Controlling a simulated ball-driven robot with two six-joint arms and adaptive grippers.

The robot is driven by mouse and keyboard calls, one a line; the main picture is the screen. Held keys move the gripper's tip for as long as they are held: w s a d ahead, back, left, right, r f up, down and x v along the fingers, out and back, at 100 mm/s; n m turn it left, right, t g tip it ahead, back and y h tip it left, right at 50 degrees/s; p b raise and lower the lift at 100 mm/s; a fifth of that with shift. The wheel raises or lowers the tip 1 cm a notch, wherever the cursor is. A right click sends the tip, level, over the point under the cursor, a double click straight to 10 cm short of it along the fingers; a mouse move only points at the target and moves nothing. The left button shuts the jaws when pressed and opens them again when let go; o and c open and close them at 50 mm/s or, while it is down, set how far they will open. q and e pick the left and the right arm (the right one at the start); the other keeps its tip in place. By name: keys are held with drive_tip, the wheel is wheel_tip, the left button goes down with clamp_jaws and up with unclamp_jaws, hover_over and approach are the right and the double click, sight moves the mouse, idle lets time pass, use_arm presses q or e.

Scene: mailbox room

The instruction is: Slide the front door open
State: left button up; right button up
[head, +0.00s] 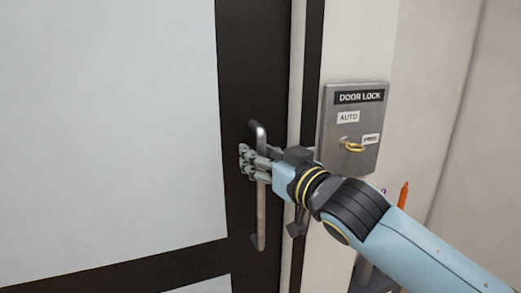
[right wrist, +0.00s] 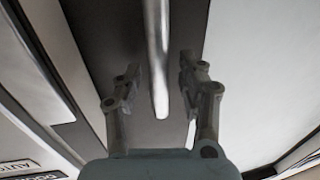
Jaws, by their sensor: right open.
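The front door (head: 110,130) has a dark frame around pale panels and fills the left of the head view. Its vertical metal handle (head: 261,215) is on the dark stile near the door's right edge. My right gripper (head: 250,160) is at the handle's upper half, with its fingers reaching across it. In the right wrist view the handle (right wrist: 157,60) runs between the two open fingers of the right gripper (right wrist: 160,85), with gaps on both sides. My left gripper is not in view.
A grey door lock plate (head: 369,107) with AUTO and FREE labels and a yellow key (head: 354,148) is on the wall right of the door. An orange pointed object (head: 404,194) stands below it, partly behind my right arm.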

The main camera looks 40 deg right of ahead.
clamp_jaws()
idle(0.3)
drive_tip(key=shift+w+f, duration=0.15)
idle(0.3)
